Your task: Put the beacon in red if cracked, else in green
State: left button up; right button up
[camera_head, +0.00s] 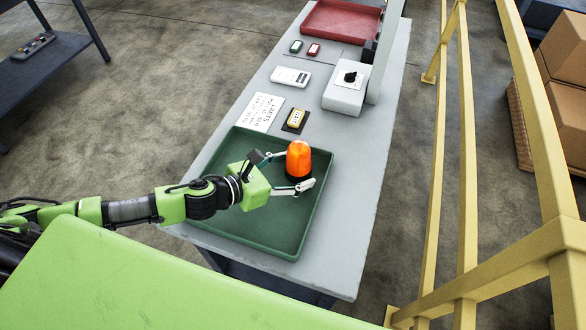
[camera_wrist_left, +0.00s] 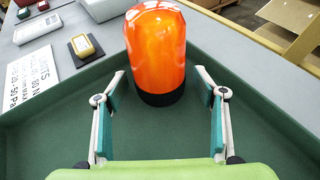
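The orange beacon (camera_head: 299,160) with a dark base stands upright in the green tray (camera_head: 220,238), towards its right side. It also shows in the left wrist view (camera_wrist_left: 156,48); I see no clear crack on the side facing that camera. My left gripper (camera_head: 292,172) is open, its fingers spread on either side of the beacon near the base. In the left wrist view the fingertips (camera_wrist_left: 159,76) show a gap to the beacon on both sides. The red tray (camera_head: 342,20) is empty at the far end of the table. My right gripper is not in view.
On the grey table (camera_head: 335,238) are a printed sign (camera_head: 262,112), a yellow-labelled device (camera_head: 295,120), a white device (camera_head: 290,76) and a white box with a black knob (camera_head: 347,88). A post stands beside the box. Yellow railing (camera_head: 467,150) runs along the right.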

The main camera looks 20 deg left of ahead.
pick_arm(q)
jog(key=shift+r, duration=0.15)
jog(key=shift+s+a, duration=0.15)
jog(key=b+v, duration=0.2)
jog(key=v, duration=0.4)
jog(key=shift+s+a, duration=0.1)
jog(key=shift+s, duration=0.05)
jog(key=shift+b+v, duration=0.5)
jog(key=shift+v, duration=2.05)
jog(key=shift+r, duration=0.15)
